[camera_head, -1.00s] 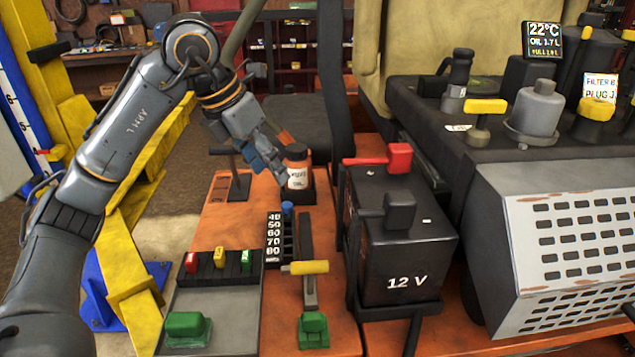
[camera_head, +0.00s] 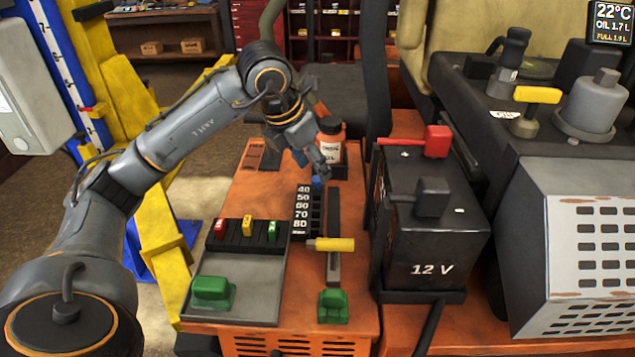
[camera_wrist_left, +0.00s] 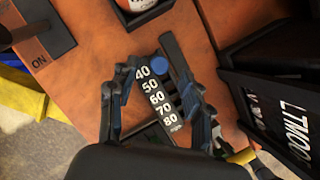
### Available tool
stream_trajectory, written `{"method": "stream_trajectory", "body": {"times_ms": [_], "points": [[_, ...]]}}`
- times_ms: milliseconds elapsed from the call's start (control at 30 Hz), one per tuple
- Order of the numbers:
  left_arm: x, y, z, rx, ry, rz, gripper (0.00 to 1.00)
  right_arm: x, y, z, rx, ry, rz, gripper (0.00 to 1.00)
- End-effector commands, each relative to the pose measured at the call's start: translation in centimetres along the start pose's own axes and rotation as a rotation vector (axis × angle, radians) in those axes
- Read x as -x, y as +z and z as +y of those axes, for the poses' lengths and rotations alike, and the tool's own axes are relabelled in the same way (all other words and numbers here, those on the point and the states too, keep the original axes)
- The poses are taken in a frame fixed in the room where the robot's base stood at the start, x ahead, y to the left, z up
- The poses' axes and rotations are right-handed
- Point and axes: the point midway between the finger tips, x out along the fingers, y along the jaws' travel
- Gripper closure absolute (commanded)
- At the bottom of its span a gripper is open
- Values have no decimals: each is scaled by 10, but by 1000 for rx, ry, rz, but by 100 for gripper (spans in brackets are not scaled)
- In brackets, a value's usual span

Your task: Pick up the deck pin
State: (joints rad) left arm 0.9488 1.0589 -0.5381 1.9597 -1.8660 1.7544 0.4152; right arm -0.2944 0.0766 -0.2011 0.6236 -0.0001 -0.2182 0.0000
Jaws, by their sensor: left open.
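A blue round-headed pin (camera_head: 317,183), which I take to be the deck pin, stands at the "40" end of a black rack (camera_head: 301,213) marked 40 to 80. In the left wrist view its blue head (camera_wrist_left: 160,67) shows beside the "40". My left gripper (camera_head: 311,167) is open, above and close to the pin, pointing down. In the wrist view its fingers (camera_wrist_left: 160,78) are spread on either side of the rack's upper part, with nothing held. I cannot tell the exact height left between fingertips and pin. My right gripper is out of view.
A white-labelled bottle (camera_head: 331,143) stands just behind the rack. A yellow-handled lever (camera_head: 331,245) lies to the right, then the 12 V battery (camera_head: 430,235). Red, yellow and green switches (camera_head: 246,229) are at the front left. Bare orange deck (camera_head: 235,185) lies left of the rack.

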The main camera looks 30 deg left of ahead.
Motion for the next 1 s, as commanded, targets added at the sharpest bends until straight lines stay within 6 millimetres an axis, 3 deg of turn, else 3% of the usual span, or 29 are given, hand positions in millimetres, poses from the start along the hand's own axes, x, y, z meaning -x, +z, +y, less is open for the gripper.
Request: {"method": "stream_trajectory", "body": {"times_ms": [200, 500, 733, 1000], "points": [[-27, -3, -1, 0, -1, 4, 51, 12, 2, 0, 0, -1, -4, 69], [-33, -3, 0, -1, 0, 0, 51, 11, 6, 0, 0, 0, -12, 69], [-32, -3, -1, 0, 0, 0, 98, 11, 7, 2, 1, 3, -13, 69], [-32, -3, -1, 0, 0, 0, 100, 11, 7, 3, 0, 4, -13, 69]]}}
